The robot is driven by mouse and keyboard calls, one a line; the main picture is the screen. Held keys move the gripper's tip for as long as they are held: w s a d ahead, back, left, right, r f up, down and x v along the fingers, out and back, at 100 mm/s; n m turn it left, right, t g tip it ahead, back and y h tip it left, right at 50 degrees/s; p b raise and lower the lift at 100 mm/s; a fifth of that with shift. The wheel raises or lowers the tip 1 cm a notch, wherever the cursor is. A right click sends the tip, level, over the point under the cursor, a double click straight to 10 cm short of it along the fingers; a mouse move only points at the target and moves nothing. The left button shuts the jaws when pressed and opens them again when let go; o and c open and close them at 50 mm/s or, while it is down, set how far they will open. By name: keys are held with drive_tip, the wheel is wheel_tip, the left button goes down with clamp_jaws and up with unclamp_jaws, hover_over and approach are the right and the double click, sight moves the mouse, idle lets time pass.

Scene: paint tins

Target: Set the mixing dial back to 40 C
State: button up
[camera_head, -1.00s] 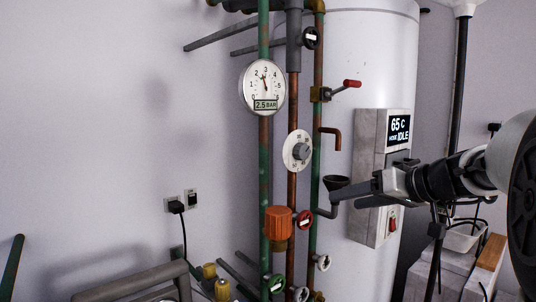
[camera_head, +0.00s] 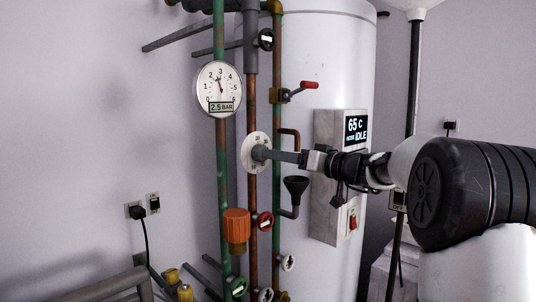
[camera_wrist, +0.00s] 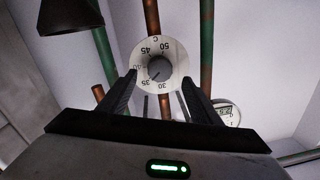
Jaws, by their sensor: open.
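The mixing dial (camera_head: 249,147) is a round white plate on a copper pipe in the head view. Its grey knob (camera_wrist: 159,69) shows in the wrist view, in the middle of a scale with numbers from 30 to 50. The knob's dark mark points down and left in that view, toward the stretch between 35 and 30; the exact reading is unclear. My gripper (camera_head: 268,155) is open at the front of the dial. In the wrist view its fingers (camera_wrist: 159,84) stand on either side of the knob, apart from it; how near the tips are in depth is unclear.
A display box (camera_head: 328,180) reading 65 C and IDLE hangs on the white tank (camera_head: 342,60), behind my arm. A pressure gauge (camera_head: 218,89) sits upper left of the dial.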

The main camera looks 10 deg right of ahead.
drive_tip(key=x, duration=0.5)
drive_tip(key=shift+w, duration=0.1)
drive_tip(key=c, duration=1)
drive_tip(key=shift+c, duration=0.2)
